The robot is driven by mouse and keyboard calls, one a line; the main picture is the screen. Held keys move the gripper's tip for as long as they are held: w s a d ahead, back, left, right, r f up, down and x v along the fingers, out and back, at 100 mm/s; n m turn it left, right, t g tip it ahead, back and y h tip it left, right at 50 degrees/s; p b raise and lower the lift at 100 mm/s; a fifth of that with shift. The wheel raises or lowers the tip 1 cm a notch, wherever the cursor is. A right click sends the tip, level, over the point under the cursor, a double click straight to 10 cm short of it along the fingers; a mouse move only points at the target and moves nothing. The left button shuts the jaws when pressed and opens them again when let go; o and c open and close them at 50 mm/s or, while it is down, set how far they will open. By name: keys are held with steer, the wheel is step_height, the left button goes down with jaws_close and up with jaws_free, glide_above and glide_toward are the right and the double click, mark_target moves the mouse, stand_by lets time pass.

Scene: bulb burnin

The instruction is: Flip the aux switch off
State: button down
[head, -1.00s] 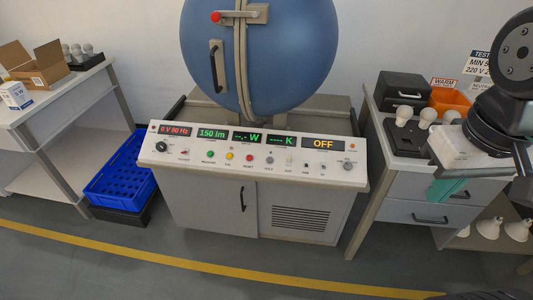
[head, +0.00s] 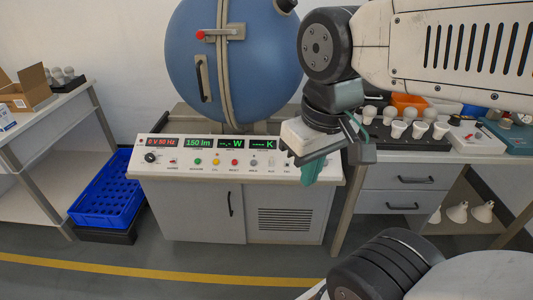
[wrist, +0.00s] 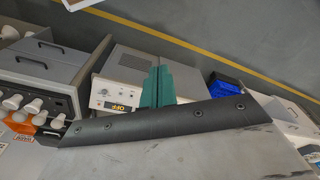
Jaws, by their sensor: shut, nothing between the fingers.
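The control panel (head: 215,172) of the sphere bench carries a row of buttons and small switches (head: 271,162) along its front. Their labels are too small for me to tell which is the aux switch or how its lever stands. My gripper (head: 310,172), with teal fingers, is shut and empty in front of the panel's right end, hiding the amber display and some controls there. In the wrist view my fingers (wrist: 158,86) cover part of the panel (wrist: 128,78), where the OFF display (wrist: 118,107) and a knob show beside them.
A blue sphere (head: 235,75) stands behind the panel. The floor in front is clear, with a yellow line (head: 150,272).

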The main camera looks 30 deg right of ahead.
steer(key=w+d+m, duration=0.2)
steer(key=w+d, duration=0.1)
steer(key=w, duration=0.9)
steer(key=m+t+h, duration=0.1)
steer(key=m+h, duration=0.1)
steer(key=m, duration=0.3)
glide_above(272, 160)
step_height(272, 160, down, 24)
steer(key=shift+s+a+f, duration=0.15)
steer(key=shift+s+a, duration=0.25)
steer(key=shift+f, duration=0.15)
steer(key=x, duration=0.9)
steer(key=shift+w+f, duration=0.2)
steer(key=shift+f, duration=0.15)
